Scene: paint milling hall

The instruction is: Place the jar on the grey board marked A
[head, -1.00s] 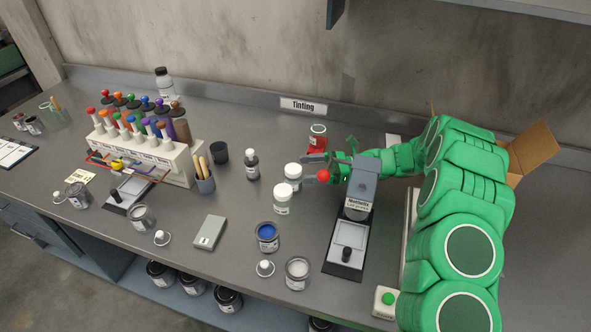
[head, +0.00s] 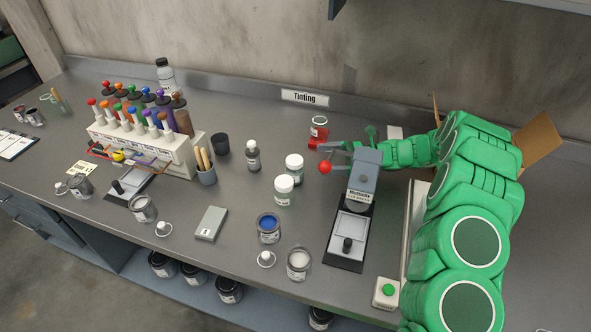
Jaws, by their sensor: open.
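Several jars are in view, and I cannot tell which one the task means. Two white-lidded jars, a rear one (head: 294,167) and a front one (head: 284,189), stand upright mid-bench. A jar with red contents (head: 319,128) stands near the back. A flat grey block (head: 211,223) with a small unreadable label lies on the bench; I cannot make out an A on it. My gripper (head: 350,142) is open, right of the red jar and behind the grey tester, which partly hides it. Nothing shows held between its fingers.
The grey tester (head: 363,178) with a red ball knob stands before my gripper. Bench between rack and sign is mostly clear.

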